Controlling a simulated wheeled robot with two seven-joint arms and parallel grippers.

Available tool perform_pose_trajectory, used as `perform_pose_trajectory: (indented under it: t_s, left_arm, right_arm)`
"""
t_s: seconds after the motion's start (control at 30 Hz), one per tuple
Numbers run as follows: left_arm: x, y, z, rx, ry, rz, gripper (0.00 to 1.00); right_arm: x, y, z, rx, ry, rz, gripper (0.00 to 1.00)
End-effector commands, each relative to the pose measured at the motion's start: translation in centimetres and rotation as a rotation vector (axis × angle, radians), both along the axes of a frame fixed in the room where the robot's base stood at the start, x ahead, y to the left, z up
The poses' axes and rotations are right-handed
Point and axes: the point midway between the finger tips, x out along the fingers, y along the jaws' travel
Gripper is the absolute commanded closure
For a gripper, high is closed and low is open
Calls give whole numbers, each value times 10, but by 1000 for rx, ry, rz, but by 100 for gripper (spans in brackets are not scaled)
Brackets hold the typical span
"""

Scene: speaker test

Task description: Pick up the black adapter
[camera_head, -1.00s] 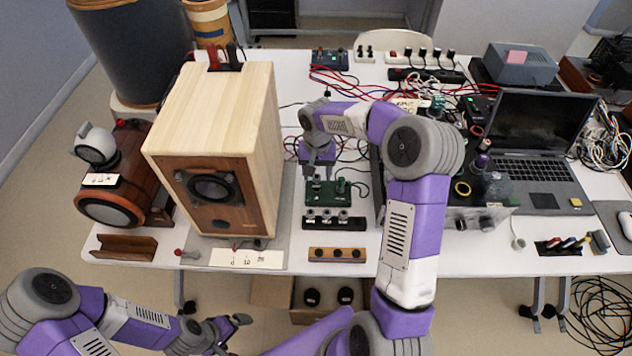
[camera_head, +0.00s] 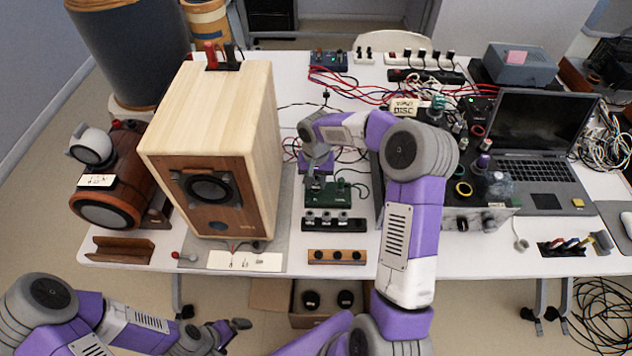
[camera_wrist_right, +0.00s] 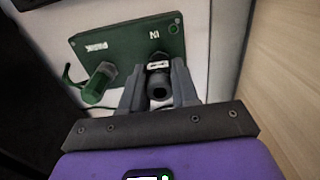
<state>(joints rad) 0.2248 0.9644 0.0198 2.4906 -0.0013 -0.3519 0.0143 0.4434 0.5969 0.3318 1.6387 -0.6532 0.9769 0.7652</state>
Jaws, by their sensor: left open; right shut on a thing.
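My right gripper (camera_wrist_right: 159,90) is shut on the black adapter (camera_wrist_right: 159,88), a small dark cylinder with a pale label. The adapter is at the edge of a green board (camera_wrist_right: 120,50) marked PARK and IN, on the IN side. I cannot tell whether it still touches the board. A green round post stands on the PARK side. In the head view the right gripper (camera_head: 318,172) is over the green board (camera_head: 345,192), and the adapter is hidden there. My left gripper (camera_head: 238,326) is open and empty in front of the table.
A large wooden speaker (camera_head: 212,150) stands close to the left of the right gripper. A black strip with several knobs (camera_head: 334,224) and a wooden strip (camera_head: 337,256) lie in front of the board. An amplifier box (camera_head: 440,213) and laptop (camera_head: 540,130) are at the right.

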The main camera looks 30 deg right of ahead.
Motion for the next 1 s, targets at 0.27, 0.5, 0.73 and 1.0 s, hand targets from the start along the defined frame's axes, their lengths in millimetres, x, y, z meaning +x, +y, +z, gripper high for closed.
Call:
perform_pose_trajectory:
  t_s: [0.27, 0.5, 0.73, 1.0]
  left_arm:
    - [0, 0, 8, 0, 0, 0, 0]
    - [0, 0, 23, 0, 0, 0, 0]
    - [0, 0, 30, 0, 0, 0, 0]
    - [0, 0, 29, 0, 0, 0, 0]
  right_arm:
    - [1, 0, 23, -2, -6, 1, 100]
    - [1, 0, 72, -3, -5, 0, 100]
    - [1, 0, 98, -2, -1, 0, 100]
    - [0, 0, 100, -1, 0, 0, 100]
